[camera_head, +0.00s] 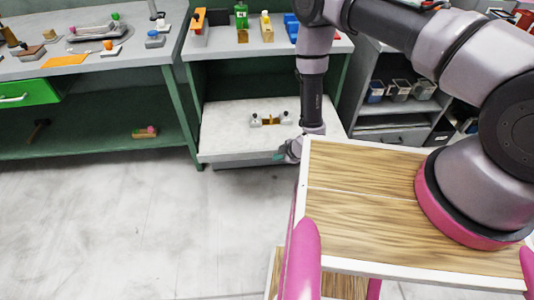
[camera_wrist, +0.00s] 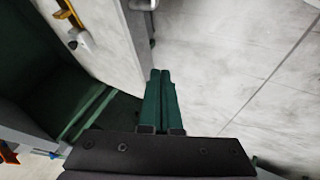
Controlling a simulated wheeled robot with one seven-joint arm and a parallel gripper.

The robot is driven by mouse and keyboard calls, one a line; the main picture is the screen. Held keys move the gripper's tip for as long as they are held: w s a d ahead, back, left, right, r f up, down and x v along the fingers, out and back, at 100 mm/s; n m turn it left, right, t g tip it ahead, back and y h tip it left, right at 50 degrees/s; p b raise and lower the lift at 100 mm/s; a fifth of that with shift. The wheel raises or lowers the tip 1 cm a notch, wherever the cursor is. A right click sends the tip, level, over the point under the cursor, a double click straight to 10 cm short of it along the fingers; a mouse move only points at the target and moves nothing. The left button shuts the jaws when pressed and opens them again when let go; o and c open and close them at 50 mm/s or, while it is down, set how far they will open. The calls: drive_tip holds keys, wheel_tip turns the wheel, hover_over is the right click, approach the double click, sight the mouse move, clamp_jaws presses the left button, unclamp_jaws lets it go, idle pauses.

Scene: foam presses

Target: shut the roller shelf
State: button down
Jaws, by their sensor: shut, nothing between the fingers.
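The roller shelf (camera_head: 225,130) is a pale, speckled board low in the green bench. It sticks out past the bench's front legs. In the wrist view its pale surface (camera_wrist: 98,45) lies left of my fingers. My gripper (camera_head: 280,156) is at the shelf's front edge, towards its right end. In the wrist view my green fingers (camera_wrist: 160,75) are together with nothing between them, close beside the shelf's edge. I cannot tell whether they touch it. My forearm hides part of the shelf's right side.
An orange piece with grey-and-black fittings (camera_head: 269,120) sits on the shelf. A green drawer (camera_head: 28,95) juts from the left bench (camera_head: 90,72). A grey rack with bins (camera_head: 398,112) stands right. My wood-topped base is in front. The floor (camera_head: 120,210) at left is clear.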

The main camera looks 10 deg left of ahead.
approach(262, 155)
wheel_tip(262, 155, down, 3)
drive_tip(key=s, duration=0.3)
drive_tip(key=w, duration=0.1)
drive_tip(key=w+a, duration=0.2)
drive_tip(key=shift+w+f, duration=0.3)
drive_tip(key=shift+w, duration=0.5)
drive_tip(key=shift+a, duration=0.1)
